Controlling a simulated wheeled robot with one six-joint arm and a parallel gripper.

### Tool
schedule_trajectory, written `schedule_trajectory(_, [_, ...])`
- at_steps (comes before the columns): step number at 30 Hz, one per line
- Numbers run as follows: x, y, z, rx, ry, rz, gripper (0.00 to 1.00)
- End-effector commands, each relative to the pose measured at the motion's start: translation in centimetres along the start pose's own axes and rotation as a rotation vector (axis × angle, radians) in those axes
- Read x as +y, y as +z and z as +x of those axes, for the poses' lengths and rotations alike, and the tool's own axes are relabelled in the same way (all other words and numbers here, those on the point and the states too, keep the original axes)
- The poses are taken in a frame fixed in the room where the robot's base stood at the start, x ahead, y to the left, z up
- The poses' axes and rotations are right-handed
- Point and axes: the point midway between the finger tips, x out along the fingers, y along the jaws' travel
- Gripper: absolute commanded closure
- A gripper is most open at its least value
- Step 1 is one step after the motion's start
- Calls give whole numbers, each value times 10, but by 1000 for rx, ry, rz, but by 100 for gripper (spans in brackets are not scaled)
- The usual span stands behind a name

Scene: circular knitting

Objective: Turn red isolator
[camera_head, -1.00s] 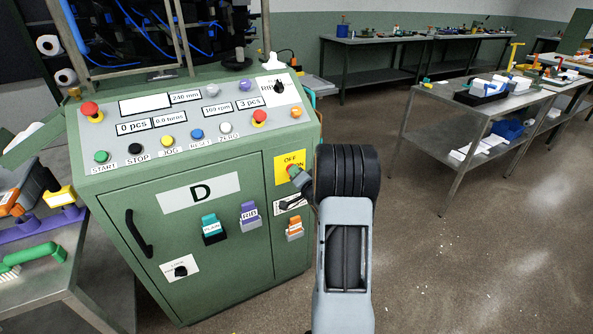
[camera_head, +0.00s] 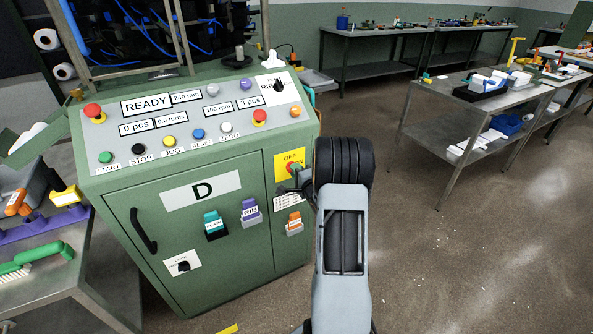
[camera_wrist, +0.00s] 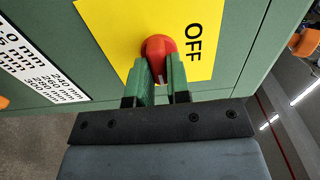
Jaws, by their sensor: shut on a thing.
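The red isolator (camera_wrist: 158,47) is a red rotary knob with a white mark on a yellow plate (camera_wrist: 195,55) that reads OFF. In the head view the yellow plate (camera_head: 283,160) is on the right of the green cabinet's front, and the knob is mostly hidden by my wrist. My gripper (camera_wrist: 160,68) has its two green fingers shut on the knob's grip, one on each side. In the head view my gripper (camera_head: 297,176) reaches the plate from the right. The white mark shows between the fingers and points toward my gripper.
The green cabinet (camera_head: 158,225) carries a sloped panel of buttons and displays; one display (camera_head: 146,104) reads READY. A tool table (camera_head: 40,280) stands at the left. Open floor (camera_head: 430,270) lies to the right.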

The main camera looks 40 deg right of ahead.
Motion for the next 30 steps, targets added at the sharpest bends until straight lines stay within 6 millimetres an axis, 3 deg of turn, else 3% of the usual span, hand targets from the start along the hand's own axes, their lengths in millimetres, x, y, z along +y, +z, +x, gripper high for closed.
schedule_trajectory(15, [0, -1, 0, 2, -1, 18, 100])
schedule_trajectory(16, [0, -1, 0, 2, -1, 18, 82])
schedule_trajectory(23, [0, 0, 0, 1, 0, 17, 60])
schedule_trajectory(30, [0, 0, 0, 0, 0, 16, 57])
